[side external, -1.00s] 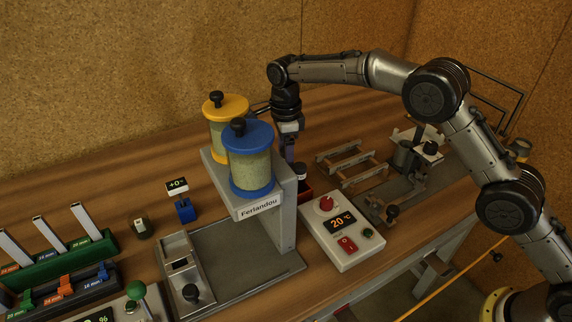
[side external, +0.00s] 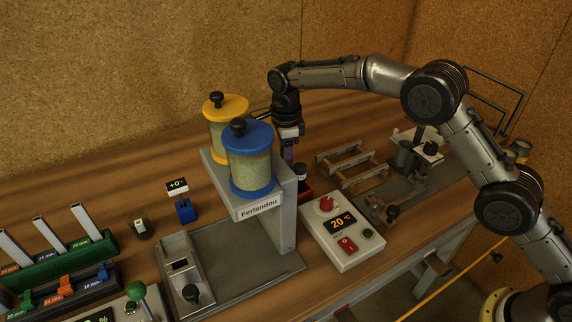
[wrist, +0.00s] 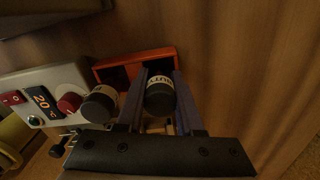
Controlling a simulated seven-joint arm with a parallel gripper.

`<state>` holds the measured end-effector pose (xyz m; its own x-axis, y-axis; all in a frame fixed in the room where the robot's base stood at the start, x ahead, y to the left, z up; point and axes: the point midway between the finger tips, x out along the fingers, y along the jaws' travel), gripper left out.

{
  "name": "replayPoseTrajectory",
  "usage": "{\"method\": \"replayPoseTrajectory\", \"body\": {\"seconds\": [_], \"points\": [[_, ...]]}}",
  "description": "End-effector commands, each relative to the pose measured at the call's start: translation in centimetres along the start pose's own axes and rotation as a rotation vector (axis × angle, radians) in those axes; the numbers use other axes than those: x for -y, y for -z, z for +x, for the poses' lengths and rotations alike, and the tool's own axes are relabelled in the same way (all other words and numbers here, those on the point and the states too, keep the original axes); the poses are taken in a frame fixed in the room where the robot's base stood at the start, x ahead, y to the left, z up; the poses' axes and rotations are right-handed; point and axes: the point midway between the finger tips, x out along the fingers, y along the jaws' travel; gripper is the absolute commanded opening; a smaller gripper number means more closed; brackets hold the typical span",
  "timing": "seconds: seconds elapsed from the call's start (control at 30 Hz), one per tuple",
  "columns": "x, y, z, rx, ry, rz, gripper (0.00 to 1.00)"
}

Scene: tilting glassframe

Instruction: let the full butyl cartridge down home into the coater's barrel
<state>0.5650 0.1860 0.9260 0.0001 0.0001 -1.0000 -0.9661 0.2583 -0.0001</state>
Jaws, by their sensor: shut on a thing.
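My gripper (wrist: 160,88) is shut on a black-ended cartridge (wrist: 160,97) with a pale label reading part of "BUTYL" in the wrist view. The cartridge sits between the two blue-grey fingers, beside a red tray (wrist: 109,71). In the side view my gripper (side external: 288,152) points down behind the grey stand, and the held cartridge is hidden there. A second black-topped cartridge (wrist: 100,104) with a pale label stands left of the fingers; it is apart from them. A dark cylinder (side external: 404,157) on the device at the right may be the coater's barrel; I cannot see into it.
The grey stand (side external: 287,215) with blue (side external: 250,170) and yellow-lidded (side external: 226,106) canisters rises close to my gripper. The control box (side external: 343,238) reads 20 °C. A ladder-like rack (side external: 345,160) lies between the red tray (side external: 306,195) and the device.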

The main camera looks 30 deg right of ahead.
Motion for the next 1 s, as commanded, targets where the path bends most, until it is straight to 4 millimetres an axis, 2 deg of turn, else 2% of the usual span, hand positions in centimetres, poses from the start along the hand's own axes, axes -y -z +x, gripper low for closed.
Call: {"method": "replayPoseTrajectory", "body": {"seconds": [0.17,0.27,0.6,0.7,1.0], "points": [[0.0,0.0,-0.4,0.001,0.002,0.000,0.00],[0.1,0.0,-1.4,0.002,0.003,0.000,0.00],[0.1,-0.1,-7.8,0.002,0.003,0.000,0.00],[0.1,-0.1,-9.0,0.002,0.003,0.000,0.00],[0.1,-0.1,-10.1,0.000,0.000,-0.034,0.00]]}}
